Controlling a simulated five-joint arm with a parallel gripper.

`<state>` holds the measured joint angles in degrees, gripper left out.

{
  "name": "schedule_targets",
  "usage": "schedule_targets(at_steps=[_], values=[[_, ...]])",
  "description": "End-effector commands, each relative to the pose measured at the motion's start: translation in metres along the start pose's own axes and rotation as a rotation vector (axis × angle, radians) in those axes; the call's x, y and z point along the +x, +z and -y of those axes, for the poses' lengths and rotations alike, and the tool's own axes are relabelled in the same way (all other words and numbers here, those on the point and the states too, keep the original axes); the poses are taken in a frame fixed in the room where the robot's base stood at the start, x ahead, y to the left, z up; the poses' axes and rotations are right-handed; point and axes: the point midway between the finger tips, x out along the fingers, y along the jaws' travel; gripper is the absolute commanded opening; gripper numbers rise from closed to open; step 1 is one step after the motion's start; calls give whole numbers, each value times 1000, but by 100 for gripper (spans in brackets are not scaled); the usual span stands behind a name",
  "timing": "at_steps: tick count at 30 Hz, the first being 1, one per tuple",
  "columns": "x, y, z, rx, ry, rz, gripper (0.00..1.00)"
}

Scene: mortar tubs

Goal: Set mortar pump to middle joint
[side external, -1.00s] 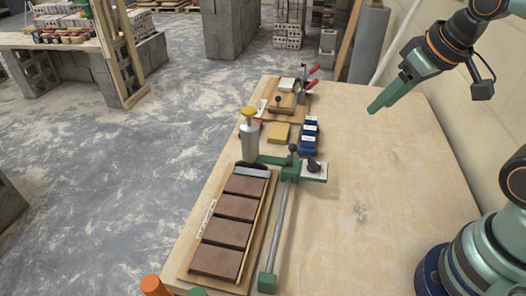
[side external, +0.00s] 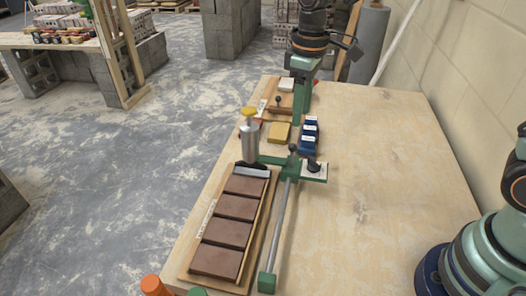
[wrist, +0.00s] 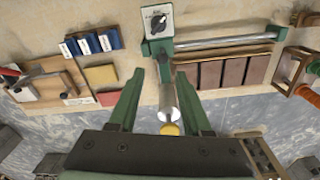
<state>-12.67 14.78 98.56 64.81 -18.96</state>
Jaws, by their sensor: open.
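The mortar pump (side external: 250,142), a silver cylinder with a yellow cap, stands upright at the left of the green carriage (side external: 278,162). In the wrist view the pump (wrist: 169,100) appears between my fingers, closer to the right one; how far apart in depth I cannot tell. The carriage has a white plate with a black knob (side external: 313,166); the knob also shows in the wrist view (wrist: 158,20), its marks unreadable. Several brown bricks (side external: 227,207) lie in a row with joints between them. My gripper (side external: 302,118) is open and empty beyond the pump, near the back board; it also shows in the wrist view (wrist: 159,72).
A grey rail (side external: 281,232) runs beside the brick board. Blue blocks (side external: 309,137) and a yellow block (side external: 279,132) lie behind the carriage. The table's right side (side external: 380,180) is clear.

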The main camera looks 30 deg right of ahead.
Motion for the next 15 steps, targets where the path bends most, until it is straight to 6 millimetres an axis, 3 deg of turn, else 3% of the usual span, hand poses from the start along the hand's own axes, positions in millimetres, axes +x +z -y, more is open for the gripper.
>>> schedule_targets(at_steps=[8, 15], values=[[18, -10, 4, -40, -12, 33, 49], [55, -7, 5, -38, -13, 36, 49]])
